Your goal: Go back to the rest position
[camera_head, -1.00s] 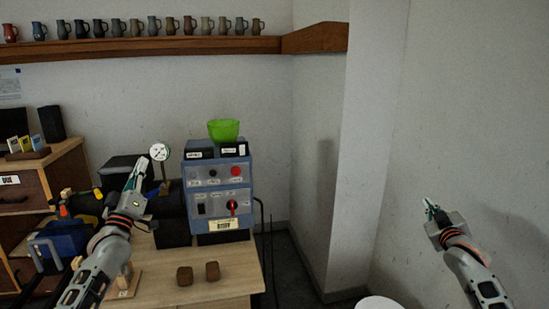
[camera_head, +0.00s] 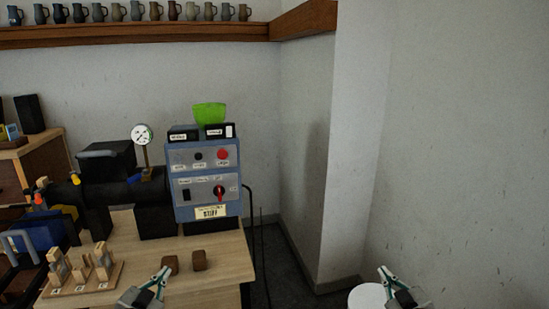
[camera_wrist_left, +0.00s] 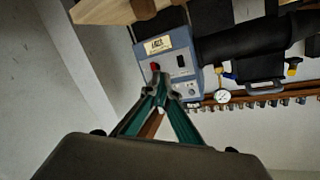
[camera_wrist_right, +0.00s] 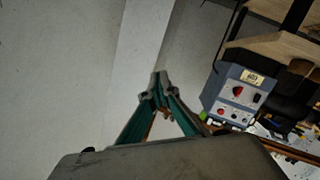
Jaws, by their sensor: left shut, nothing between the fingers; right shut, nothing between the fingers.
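My left gripper (camera_head: 160,281) is low in the head view, in front of the wooden table (camera_head: 222,262). In the left wrist view its green fingers (camera_wrist_left: 161,84) meet at the tips, with nothing between them. My right gripper (camera_head: 385,276) is low at the right in the head view, near a white round object. In the right wrist view its fingertips (camera_wrist_right: 159,82) are together and empty. Both grippers are apart from the things around them.
A blue-grey control box (camera_head: 205,180) with a green cup (camera_head: 209,114) on top stands on the table. Two brown blocks (camera_head: 199,260) and a wooden peg stand (camera_head: 82,279) lie in front. A white round top (camera_head: 367,297) is at lower right. Bare wall fills the right.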

